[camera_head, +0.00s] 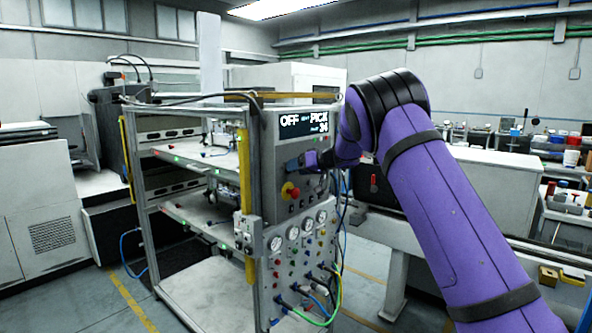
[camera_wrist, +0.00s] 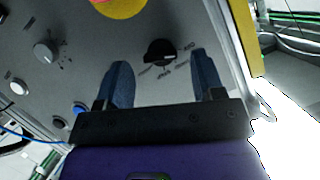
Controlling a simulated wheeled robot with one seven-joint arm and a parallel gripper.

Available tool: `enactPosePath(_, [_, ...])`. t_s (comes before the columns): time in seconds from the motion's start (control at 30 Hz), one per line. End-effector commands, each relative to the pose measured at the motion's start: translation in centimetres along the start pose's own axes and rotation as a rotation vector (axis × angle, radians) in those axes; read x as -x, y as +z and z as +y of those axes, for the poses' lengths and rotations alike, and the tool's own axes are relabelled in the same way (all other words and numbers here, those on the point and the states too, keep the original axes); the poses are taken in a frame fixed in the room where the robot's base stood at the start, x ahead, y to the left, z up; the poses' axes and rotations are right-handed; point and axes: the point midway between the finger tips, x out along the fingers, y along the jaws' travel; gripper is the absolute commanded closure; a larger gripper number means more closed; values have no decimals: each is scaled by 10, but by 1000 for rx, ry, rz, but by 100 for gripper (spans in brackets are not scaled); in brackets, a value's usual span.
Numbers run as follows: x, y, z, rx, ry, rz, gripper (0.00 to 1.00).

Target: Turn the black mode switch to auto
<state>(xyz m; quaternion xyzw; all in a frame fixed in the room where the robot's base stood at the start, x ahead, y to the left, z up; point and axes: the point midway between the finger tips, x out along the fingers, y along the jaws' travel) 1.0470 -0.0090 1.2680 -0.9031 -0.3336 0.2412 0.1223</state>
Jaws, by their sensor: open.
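The black mode switch (camera_wrist: 160,52) is a round knob on the grey control panel (camera_wrist: 95,30), with small lettering around it. In the wrist view my gripper (camera_wrist: 158,78) is open, with its two blue fingers pointing at the panel. The knob shows between and beyond the fingertips, nearer the right one, and appears apart from both. The lettering is too small to read surely. In the head view my gripper (camera_head: 297,163) is at the panel's front, and the black switch cannot be made out there.
A red emergency button on a yellow base (camera_head: 290,191) sits below my gripper in the head view. A grey knob (camera_wrist: 45,52) and a blue button (camera_wrist: 79,108) are on the panel. The display (camera_head: 303,124) reads OFF and PICK. Gauges and hoses sit lower.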

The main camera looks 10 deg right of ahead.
Motion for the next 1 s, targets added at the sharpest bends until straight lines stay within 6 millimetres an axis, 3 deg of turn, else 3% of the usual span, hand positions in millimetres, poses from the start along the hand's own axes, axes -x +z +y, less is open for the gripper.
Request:
enactPosePath(0.13, [-10,0,0,-1,0,0,38])
enactPosePath(0.43, [-11,0,0,-1,0,0,38])
enactPosePath(0.67, [-11,0,0,-1,0,0,87])
enactPosePath(1.0, [-10,0,1,-37,-15,0,87])
